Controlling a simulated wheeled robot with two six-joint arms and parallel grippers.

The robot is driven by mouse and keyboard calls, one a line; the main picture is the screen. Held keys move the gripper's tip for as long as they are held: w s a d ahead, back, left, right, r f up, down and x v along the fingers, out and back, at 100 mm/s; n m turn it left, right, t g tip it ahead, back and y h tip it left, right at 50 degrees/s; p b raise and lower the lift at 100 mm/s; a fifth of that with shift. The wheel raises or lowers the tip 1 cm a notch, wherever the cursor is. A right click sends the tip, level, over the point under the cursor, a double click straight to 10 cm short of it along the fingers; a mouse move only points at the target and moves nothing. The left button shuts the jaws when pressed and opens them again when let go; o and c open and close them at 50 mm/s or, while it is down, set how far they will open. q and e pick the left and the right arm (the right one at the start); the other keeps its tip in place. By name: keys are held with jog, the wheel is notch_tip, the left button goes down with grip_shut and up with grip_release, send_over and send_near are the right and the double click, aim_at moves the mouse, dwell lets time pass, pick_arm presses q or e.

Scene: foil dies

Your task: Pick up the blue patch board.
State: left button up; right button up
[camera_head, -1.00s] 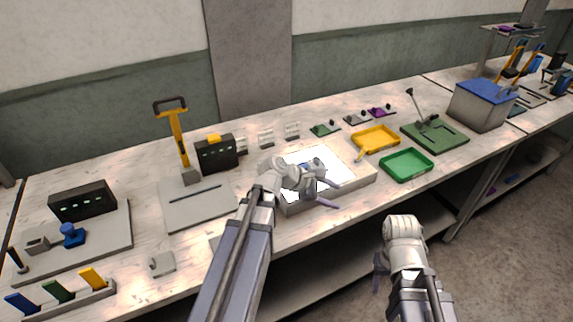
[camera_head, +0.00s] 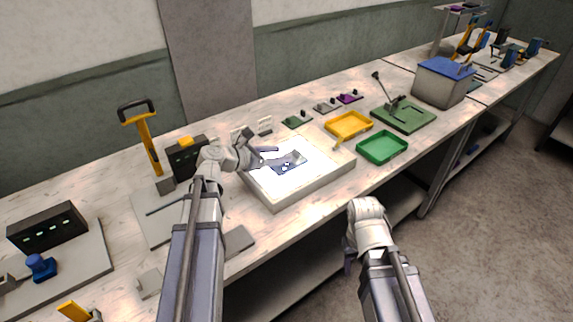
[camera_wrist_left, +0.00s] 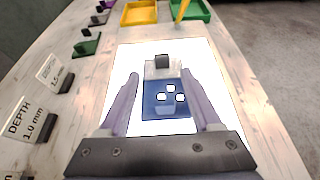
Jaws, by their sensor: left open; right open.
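The blue patch board (camera_head: 288,163) lies on the bright white panel of a light box (camera_head: 318,185). In the left wrist view the board (camera_wrist_left: 154,106) is a flat blue piece with several light holes and a grey end carrying a dark block. My left gripper (camera_head: 267,156) is open above the light box, beside the board in the head view. In the left wrist view its fingers (camera_wrist_left: 163,102) stand on either side of the board, with nothing between them touching. My right gripper (camera_head: 350,262) hangs in front of the bench, away from the board.
A yellow tray (camera_head: 364,121) and a green tray (camera_head: 398,146) stand right of the light box. Behind it are small holders and depth signs (camera_wrist_left: 22,118). A yellow-handled tool (camera_head: 146,140) and a dark box (camera_head: 187,160) stand at left.

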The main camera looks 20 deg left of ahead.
aim_at(294, 153)
pick_arm(q)
jog(key=shift+b+x, duration=0.8)
jog(key=shift+x, duration=1.85)
jog(key=shift+s+d+r, duration=0.1)
jog(key=shift+d+r, duration=0.05)
jog(key=shift+r, duration=0.1)
jog(key=shift+c, duration=0.6)
grip_shut()
